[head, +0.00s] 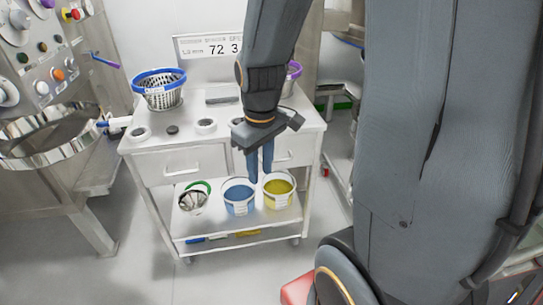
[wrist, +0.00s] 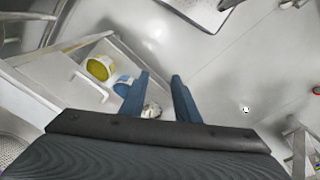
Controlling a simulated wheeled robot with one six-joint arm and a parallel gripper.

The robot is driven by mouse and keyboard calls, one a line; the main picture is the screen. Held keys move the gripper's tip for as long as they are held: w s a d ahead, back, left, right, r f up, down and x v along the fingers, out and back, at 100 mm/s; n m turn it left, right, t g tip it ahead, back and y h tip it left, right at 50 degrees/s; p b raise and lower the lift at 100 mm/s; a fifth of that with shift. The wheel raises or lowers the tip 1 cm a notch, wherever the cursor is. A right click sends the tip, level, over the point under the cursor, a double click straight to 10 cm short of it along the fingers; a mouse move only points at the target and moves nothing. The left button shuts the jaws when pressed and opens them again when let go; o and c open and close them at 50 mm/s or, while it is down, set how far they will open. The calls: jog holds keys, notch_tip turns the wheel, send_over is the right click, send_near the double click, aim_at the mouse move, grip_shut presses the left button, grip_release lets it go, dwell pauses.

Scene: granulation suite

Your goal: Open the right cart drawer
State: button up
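The white cart (head: 137,147) has two drawers side by side under its top. The right drawer (head: 313,146) looks flush with the cart front, and my gripper partly hides it. Its pale bar handle (head: 290,157) shows just right of my fingers. In the wrist view a handle (wrist: 90,88) lies left of my fingers, apart from them. My gripper (head: 260,176) points down in front of the cart, near the middle between the drawers. Its two blue fingers are apart and empty in the wrist view (wrist: 160,78). The left drawer (head: 182,164) is shut.
A blue bucket (head: 240,198) and a yellow bucket (head: 278,193) stand on the shelf below the drawers. A basket with a blue rim (head: 160,92) and small rings stand on the cart top. A control panel machine (head: 45,65) is at left. The floor (head: 230,278) before the cart is clear.

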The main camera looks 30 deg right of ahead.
aim_at(279, 161)
jog(key=w+d+f+n+t, duration=0.1)
jog(key=w+d+f+n, duration=0.3)
jog(key=w+d+n, duration=0.8)
jog(key=shift+m+h, duration=0.3)
jog(key=shift+m, duration=0.3)
jog(key=shift+w+d+f, duration=0.4)
jog(key=shift+w+f, duration=0.2)
jog(key=shift+f, duration=0.75)
jog(key=shift+w+d+f, duration=0.35)
jog(key=shift+w+f, duration=0.2)
jog(key=shift+f, duration=0.8)
jog(key=shift+w+d+f, duration=0.4)
jog(key=shift+w+f, duration=0.2)
jog(key=shift+f, duration=0.75)
grip_shut()
